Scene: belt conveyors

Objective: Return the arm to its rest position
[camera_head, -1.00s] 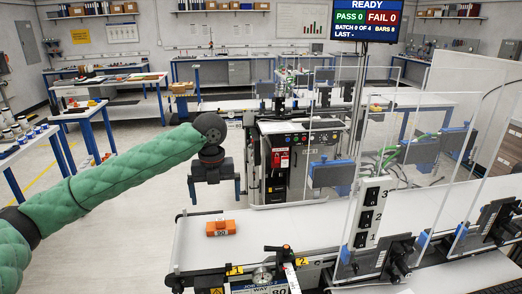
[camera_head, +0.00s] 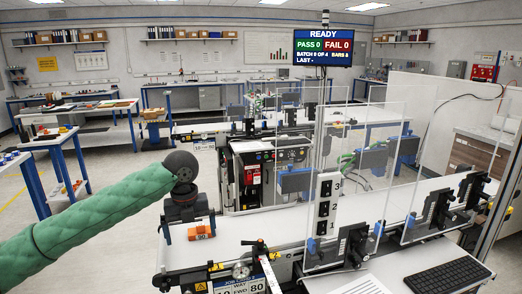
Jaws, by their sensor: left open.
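My left arm, in a green quilted sleeve, reaches in from the left. Its dark left gripper (camera_head: 188,231) points down at the left end of the near white conveyor belt (camera_head: 260,222), with fingers spread and nothing held. An orange block (camera_head: 201,232) with a dark-marked label appears between or just behind the fingers. I cannot tell how far apart the gripper and block are in depth. My right gripper is out of view.
Clear upright panels and a numbered switch post (camera_head: 325,205) stand along the near conveyor. A black keyboard (camera_head: 447,277) lies at lower right. A READY screen (camera_head: 323,48) hangs behind. Open floor and blue-legged benches (camera_head: 80,140) are at left.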

